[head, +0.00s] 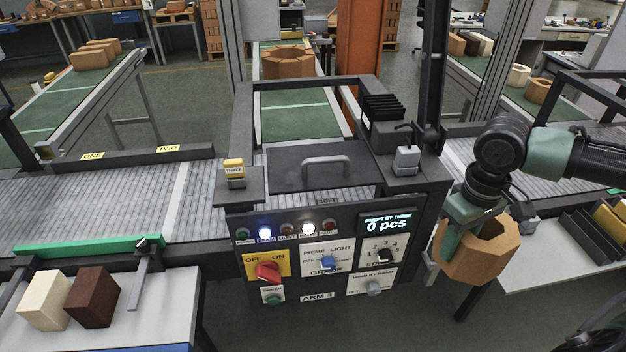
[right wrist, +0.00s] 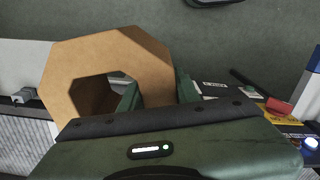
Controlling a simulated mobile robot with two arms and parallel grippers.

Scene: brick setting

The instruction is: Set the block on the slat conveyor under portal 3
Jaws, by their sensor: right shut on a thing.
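The block is an orange-tan octagonal ring with a hole (head: 480,262), hanging at the right in the head view. My right gripper (head: 462,232) is shut on its wall. In the right wrist view the block (right wrist: 80,70) shows one green finger inside the hole and one outside the wall. The block is in the air, right of the control box and in front of the conveyor. The slat conveyor (head: 110,205) is grey and runs left to right. Portal 3 (head: 233,190), labelled THREE, spans it behind the control box. My left gripper is not in view.
The control box (head: 320,255) has lights, a red knob and a "0 pcs" display. A dark plate with a handle (head: 325,167) covers the portal's near middle. A table (head: 150,300) at left holds a cream and a brown block. A white table (head: 560,250) stands right.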

